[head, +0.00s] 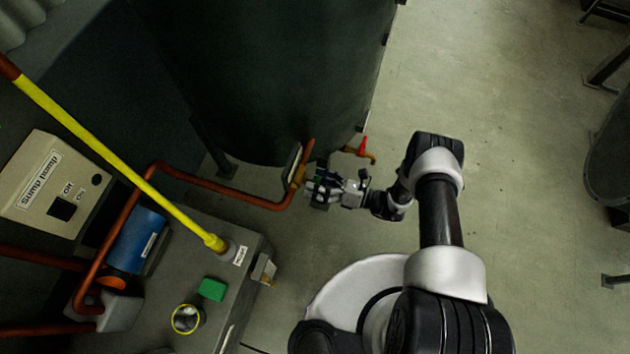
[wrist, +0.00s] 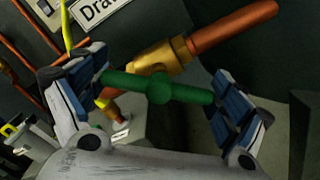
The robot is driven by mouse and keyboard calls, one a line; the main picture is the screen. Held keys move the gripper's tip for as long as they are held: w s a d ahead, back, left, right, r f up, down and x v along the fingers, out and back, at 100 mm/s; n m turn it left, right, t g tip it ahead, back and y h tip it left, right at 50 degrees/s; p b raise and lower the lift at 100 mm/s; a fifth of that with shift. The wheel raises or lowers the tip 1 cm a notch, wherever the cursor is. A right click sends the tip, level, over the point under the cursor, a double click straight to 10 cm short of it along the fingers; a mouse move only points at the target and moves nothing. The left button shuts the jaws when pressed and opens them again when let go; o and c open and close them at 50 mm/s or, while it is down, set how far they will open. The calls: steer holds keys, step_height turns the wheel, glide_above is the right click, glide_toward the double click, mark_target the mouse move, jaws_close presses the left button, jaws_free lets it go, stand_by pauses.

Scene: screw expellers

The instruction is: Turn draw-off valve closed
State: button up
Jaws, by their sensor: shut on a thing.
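The draw-off valve has a brass body (wrist: 160,58) on a copper pipe and a green bar handle (wrist: 160,89) in the wrist view. A partly cut-off label starting "Dra" (wrist: 98,14) is behind it. My gripper (wrist: 160,93) is shut on the green handle, one blue-padded finger at each end. The handle lies at an angle across the line of the pipe. In the head view my gripper (head: 320,188) is at the brass valve (head: 298,176) below the dark tank (head: 280,80); the handle is mostly hidden there by the fingers.
A small tap with a red handle (head: 363,146) sticks out of the tank just right of my gripper. A copper pipe (head: 225,190) runs left from the valve to a bench (head: 235,265) with a blue pump (head: 138,240).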

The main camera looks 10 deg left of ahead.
steer(key=m, duration=0.4)
steer(key=shift+m, duration=0.3)
steer(key=m, duration=0.4)
steer(key=shift+f+m, duration=0.15)
steer(key=shift+m, duration=0.25)
steer(key=o, duration=0.8)
steer(key=shift+w, duration=0.1)
steer(key=s+d, duration=0.1)
steer(key=d, duration=1.1)
